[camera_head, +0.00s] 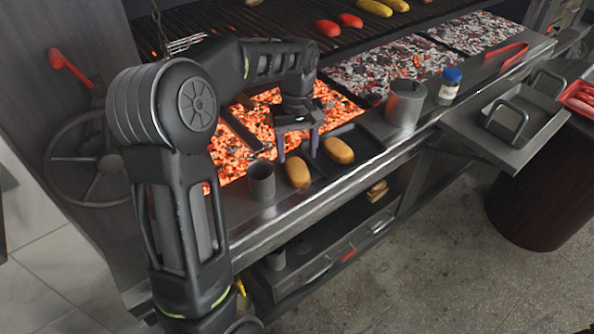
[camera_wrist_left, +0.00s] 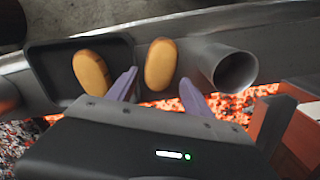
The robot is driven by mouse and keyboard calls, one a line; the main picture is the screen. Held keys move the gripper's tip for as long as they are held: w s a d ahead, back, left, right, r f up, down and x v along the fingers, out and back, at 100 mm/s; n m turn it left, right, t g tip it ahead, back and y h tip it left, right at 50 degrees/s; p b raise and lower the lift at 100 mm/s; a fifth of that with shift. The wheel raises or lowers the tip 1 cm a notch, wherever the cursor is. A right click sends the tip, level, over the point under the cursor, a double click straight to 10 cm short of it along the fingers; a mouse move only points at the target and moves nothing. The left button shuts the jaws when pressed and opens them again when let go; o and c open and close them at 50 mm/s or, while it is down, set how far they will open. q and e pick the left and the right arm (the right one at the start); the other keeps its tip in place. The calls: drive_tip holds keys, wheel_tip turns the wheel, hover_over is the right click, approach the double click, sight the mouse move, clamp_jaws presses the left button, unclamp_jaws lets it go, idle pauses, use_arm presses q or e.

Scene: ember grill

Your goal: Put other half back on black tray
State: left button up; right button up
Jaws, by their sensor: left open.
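Two golden-brown bun halves lie at the grill's front ledge. One half (camera_head: 338,150) lies on the black tray (camera_wrist_left: 48,68); it also shows in the left wrist view (camera_wrist_left: 91,73). The other half (camera_head: 297,172) lies on the metal ledge just outside the tray, between the tray and a grey metal cup (camera_head: 261,180). My left gripper (camera_head: 298,150) is open and empty, with purple fingers pointing down near this other half. In the left wrist view this half (camera_wrist_left: 160,63) shows between and beyond the fingertips. My right gripper is not in view.
Glowing coals (camera_head: 337,104) lie behind the ledge. A larger metal pot (camera_head: 404,103) and a blue-lidded jar (camera_head: 449,86) stand to the right. Red tongs (camera_head: 513,57) lie farther along. A handled metal tray (camera_head: 525,122) sits at the right.

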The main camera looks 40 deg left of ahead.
sight(297, 167)
use_arm(q)
wheel_tip(297, 167, down, 5)
drive_tip(key=shift+s+d+f+p, duration=0.1)
drive_tip(key=shift+s+p, duration=0.05)
drive_tip(key=shift+p, duration=0.25)
drive_tip(key=shift+c, duration=0.5)
drive_tip(key=c, duration=1)
wheel_tip(297, 167, up, 10)
drive_tip(key=shift+r+b, duration=0.1)
drive_tip(key=shift+b, duration=0.25)
idle(0.5)
